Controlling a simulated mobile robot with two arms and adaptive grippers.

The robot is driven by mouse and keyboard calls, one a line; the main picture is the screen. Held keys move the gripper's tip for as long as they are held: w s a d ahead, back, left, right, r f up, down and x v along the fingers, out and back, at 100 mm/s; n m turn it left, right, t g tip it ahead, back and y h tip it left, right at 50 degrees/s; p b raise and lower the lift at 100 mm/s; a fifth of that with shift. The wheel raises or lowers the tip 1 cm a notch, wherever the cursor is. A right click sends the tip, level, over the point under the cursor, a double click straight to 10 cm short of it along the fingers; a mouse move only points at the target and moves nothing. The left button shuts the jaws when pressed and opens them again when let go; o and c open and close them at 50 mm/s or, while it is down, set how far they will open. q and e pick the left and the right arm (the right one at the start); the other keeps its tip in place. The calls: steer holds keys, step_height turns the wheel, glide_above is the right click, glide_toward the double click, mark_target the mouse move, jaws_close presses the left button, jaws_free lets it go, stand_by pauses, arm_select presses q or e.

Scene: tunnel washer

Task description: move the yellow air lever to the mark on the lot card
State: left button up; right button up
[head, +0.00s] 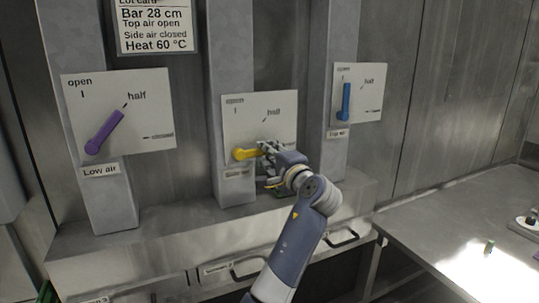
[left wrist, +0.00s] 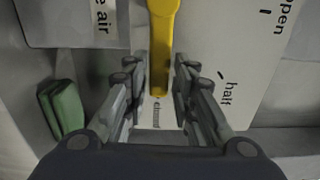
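The yellow air lever (head: 245,153) is on the middle white plate (head: 236,113), pointing right, roughly level, toward the closed side. In the left wrist view the yellow lever (left wrist: 162,50) ends beside the "closed" lettering. My left gripper (head: 266,149) is at the lever's free end. Its two fingers (left wrist: 160,85) stand on either side of the lever, with a visible gap on both sides. The lot card (head: 155,27) reads "Top air open", "Side air closed". The label under the yellow lever (left wrist: 100,18) shows "e air" in the wrist view. My right gripper is not in view.
A purple lever (head: 104,132) on the left plate points to half. A blue lever (head: 346,101) on the right plate points up to open. A green object (left wrist: 62,108) is left of my fingers in the wrist view. A metal counter (head: 450,225) stands at right.

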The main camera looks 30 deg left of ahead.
arm_select(q)
steer(key=shift+o, duration=0.3)
steer(key=shift+w+a+f, duration=0.1)
steer(key=v, duration=1.2)
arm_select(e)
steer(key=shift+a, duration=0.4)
arm_select(q)
steer(key=shift+f, duration=0.1)
